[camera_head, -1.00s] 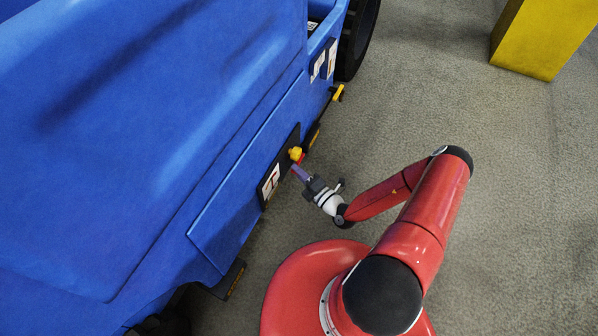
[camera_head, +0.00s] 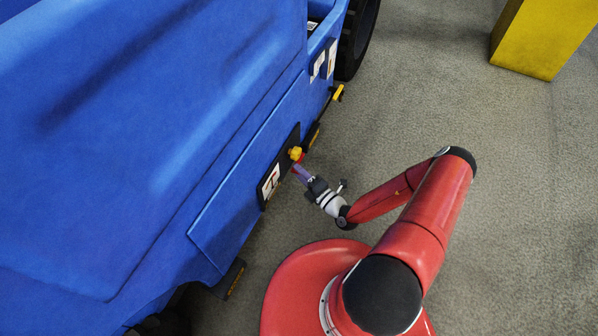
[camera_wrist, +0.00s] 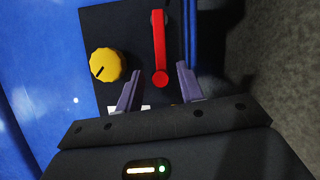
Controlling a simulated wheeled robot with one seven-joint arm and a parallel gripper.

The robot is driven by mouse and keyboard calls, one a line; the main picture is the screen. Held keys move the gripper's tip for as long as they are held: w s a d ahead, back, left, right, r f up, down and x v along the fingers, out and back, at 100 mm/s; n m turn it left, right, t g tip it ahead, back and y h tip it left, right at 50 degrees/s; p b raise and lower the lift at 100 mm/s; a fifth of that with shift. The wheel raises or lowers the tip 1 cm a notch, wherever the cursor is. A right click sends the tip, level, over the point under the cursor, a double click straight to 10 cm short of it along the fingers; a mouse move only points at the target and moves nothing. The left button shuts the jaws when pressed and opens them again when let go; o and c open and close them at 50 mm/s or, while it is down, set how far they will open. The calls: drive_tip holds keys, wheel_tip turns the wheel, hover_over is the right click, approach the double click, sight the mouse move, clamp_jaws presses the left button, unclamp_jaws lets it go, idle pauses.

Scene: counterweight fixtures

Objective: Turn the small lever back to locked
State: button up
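The small red lever (camera_wrist: 160,48) is on a black panel in the wrist view and runs nearly straight up and down the picture. Its lower end is round. In the head view only a bit of red (camera_head: 301,157) shows beside the yellow knob. My gripper (camera_wrist: 158,82) is open, with one purple finger to each side of the line of the lever. The lever's round lower end lies between the fingertips, with a visible gap on both sides. In the head view my gripper (camera_head: 299,171) reaches the panel from the lower right.
A yellow round knob (camera_wrist: 107,65) sits left of the lever on the same black panel (camera_wrist: 130,28). A white label (camera_head: 271,181) is beside it. The large blue body (camera_head: 150,130) fills the left. Open floor (camera_head: 430,90) and a yellow block (camera_head: 535,40) are at right.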

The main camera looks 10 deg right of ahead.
drive_tip(key=v, duration=0.6)
drive_tip(key=shift+s+d, duration=0.2)
drive_tip(key=shift+s, duration=0.15)
drive_tip(key=s+a+r+n+g+y, duration=0.1)
drive_tip(key=s+a+r+n+g, duration=0.1)
drive_tip(key=r+n+g, duration=0.85)
drive_tip(key=s+a+r+n+g+y, duration=0.25)
drive_tip(key=r+n+g, duration=0.35)
drive_tip(key=r+n, duration=0.9)
drive_tip(key=s+d+r+n+t+h, duration=0.1)
drive_tip(key=s+r+n+t+h, duration=0.2)
drive_tip(key=s+r+n+h, duration=0.3)
drive_tip(key=s+d+r+n+t+h+p, duration=0.1)
drive_tip(key=s+r+n+t+h, duration=0.2)
drive_tip(key=r+n, duration=1.1)
drive_tip(key=s+n+h, duration=0.1)
drive_tip(key=s+h, duration=0.2)
drive_tip(key=s, duration=0.1)
drive_tip(key=shift+s+d+r+h, duration=0.2)
drive_tip(key=shift+d+r+h, duration=0.15)
